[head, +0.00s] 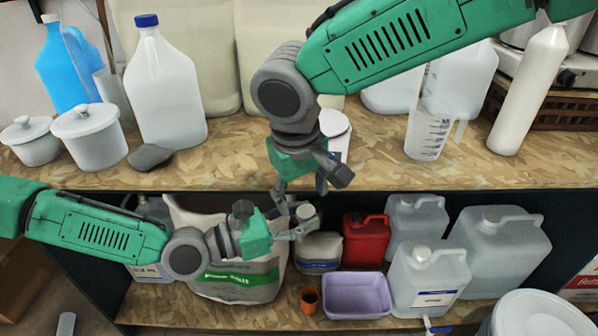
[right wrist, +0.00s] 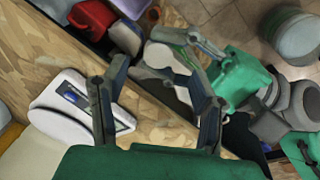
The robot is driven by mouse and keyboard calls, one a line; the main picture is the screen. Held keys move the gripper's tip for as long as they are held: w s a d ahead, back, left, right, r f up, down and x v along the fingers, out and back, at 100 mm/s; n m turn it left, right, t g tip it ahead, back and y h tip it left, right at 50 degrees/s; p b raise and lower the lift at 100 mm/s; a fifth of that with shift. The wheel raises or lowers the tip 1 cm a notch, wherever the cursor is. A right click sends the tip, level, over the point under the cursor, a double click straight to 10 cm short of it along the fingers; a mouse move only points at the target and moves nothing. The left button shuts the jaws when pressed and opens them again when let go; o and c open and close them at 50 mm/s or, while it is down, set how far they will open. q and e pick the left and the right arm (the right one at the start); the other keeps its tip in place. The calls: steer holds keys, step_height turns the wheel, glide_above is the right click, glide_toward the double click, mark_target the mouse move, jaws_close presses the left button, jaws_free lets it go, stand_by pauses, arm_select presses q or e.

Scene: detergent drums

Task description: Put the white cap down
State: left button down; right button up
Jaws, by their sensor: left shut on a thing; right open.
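The white cap (head: 305,212) is a small round greyish-white piece in the head view.
A dark grey lump (head: 150,157) lies near a white jug (head: 164,90). Below are a red canister (head: 365,238), a lilac tub (head: 357,296) and an orange cup (head: 309,300). Bare shelf lies right of the white drum.

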mark_target(303, 211)
arm_select(q)
steer(key=shift+a, duration=0.15)
arm_select(e)
steer(key=shift+w+f, duration=0.15)
steer(key=shift+f, duration=0.85)
steer(key=shift+w+f, duration=0.15)
steer(key=shift+f, duration=0.85)
steer(key=shift+c, duration=0.3)
steer(key=c, duration=1.1)
arm_select(q)
steer(key=c, duration=1.2)
jaws_free()
arm_select(e)
jaws_close()
